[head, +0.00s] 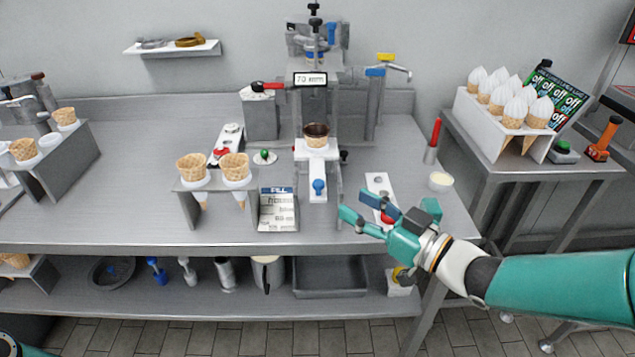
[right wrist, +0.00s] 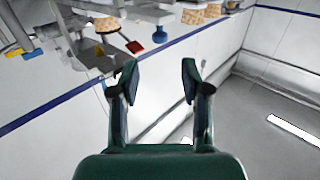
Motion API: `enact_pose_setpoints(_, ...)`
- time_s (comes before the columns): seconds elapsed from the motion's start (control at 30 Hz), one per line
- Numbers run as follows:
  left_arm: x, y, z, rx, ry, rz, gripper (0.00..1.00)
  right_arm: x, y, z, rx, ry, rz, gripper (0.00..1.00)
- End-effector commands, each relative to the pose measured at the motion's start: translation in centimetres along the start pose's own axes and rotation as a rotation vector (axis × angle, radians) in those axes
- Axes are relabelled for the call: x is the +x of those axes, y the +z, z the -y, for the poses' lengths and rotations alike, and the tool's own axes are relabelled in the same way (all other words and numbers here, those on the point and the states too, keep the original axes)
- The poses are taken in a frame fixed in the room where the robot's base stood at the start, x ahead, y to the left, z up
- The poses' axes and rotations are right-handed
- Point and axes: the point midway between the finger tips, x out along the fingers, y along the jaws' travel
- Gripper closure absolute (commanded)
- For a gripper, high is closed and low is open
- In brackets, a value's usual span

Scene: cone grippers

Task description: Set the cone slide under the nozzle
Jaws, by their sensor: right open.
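The cone slide (head: 317,170) is a white plate with a blue knob (head: 319,187) at its front end, in the middle of the bench in the head view. A brown-rimmed cone (head: 316,135) stands upright at its back end. The dispenser (head: 315,62) with a "70 mm" display rises behind and above; I cannot make out the nozzle tip clearly. My right gripper (head: 354,204) is open and empty, a little right of and in front of the knob, apart from it. The right wrist view shows its two fingers (right wrist: 158,80) spread with nothing between them. My left gripper is not in view.
A stand with two waffle cones (head: 212,182) and a printed card (head: 278,209) are left of the slide. A white plate with a red knob (head: 381,190) lies close behind my right gripper. A rack of filled cones (head: 508,120) stands on the right table.

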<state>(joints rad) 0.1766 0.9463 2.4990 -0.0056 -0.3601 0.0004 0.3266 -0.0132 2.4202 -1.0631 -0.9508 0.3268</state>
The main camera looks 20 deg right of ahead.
Motion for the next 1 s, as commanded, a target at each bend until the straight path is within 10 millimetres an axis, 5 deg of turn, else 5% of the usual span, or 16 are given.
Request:
enact_pose_setpoints(0.43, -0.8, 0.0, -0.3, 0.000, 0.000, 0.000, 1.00, 8.7, -0.1, 0.1, 0.000, -0.004, 0.001, 0.53)
enact_pose_setpoints(0.9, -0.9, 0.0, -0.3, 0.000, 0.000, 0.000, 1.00, 10.2, 0.0, 0.1, 0.000, -0.002, 0.000, 0.53)
enact_pose_setpoints(1.0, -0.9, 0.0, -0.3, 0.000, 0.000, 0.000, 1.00, 10.2, 0.0, 0.1, 0.000, -0.002, 0.000, 0.67)
